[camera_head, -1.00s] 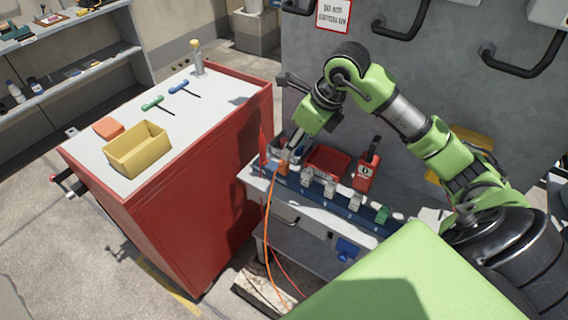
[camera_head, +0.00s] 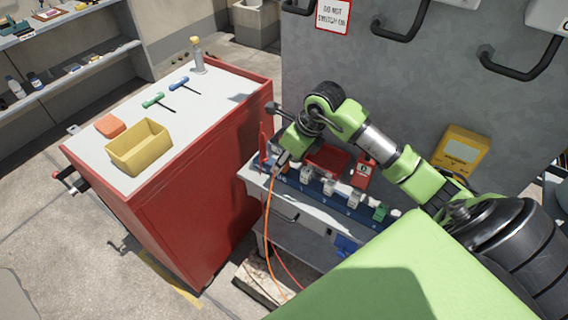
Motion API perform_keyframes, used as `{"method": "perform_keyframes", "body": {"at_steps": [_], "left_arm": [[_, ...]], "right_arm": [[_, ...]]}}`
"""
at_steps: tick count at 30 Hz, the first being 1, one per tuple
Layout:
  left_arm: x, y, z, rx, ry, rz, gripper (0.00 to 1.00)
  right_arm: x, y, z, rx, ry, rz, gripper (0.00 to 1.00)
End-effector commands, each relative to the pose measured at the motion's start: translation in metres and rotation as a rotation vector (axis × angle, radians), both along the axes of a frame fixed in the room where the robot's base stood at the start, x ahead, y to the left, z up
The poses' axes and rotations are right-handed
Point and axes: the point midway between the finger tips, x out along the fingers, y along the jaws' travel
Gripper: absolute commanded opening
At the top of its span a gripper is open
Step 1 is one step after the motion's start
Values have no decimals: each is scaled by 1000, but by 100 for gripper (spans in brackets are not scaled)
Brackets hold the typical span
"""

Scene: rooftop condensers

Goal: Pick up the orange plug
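The orange plug is mostly hidden behind my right gripper. Its orange cable (camera_head: 267,215) runs up to the gripper's fingers at the left end of a blue numbered strip (camera_head: 318,187). My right gripper (camera_head: 279,167) points down there, close to or touching the plug. Its fingers are too small and covered to tell open from shut. My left gripper is not in view.
Several grey plugs (camera_head: 328,187) and a green plug (camera_head: 379,212) stand along the strip. A red bin (camera_head: 327,158) and a red lockout box (camera_head: 364,171) are behind it. A red cabinet (camera_head: 190,220) stands close on the left, holding a yellow tray (camera_head: 139,149).

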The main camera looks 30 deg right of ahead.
Motion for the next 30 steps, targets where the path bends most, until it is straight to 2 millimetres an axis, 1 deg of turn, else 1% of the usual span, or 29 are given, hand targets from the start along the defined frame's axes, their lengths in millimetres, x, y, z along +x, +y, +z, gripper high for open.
{"method": "perform_keyframes", "body": {"at_steps": [1,2,3,4,13,17,20,24,26,30], "left_arm": [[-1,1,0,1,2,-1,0],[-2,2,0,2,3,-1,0],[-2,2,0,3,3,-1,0],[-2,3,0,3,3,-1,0],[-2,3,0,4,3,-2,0],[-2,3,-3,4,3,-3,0],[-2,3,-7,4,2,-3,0],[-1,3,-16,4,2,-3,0],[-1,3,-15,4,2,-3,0],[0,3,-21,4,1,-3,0]], "right_arm": [[0,0,0,0,0,0,21],[0,0,0,0,0,0,13],[0,0,0,0,0,0,2],[0,0,0,0,0,0,0],[0,0,1,0,0,0,0],[1,-1,4,-2,-2,0,0],[1,-1,13,-2,-5,1,0],[1,-1,33,-5,-7,1,0],[-6,7,43,-3,-7,4,0],[-24,24,73,-4,-8,5,0]]}}
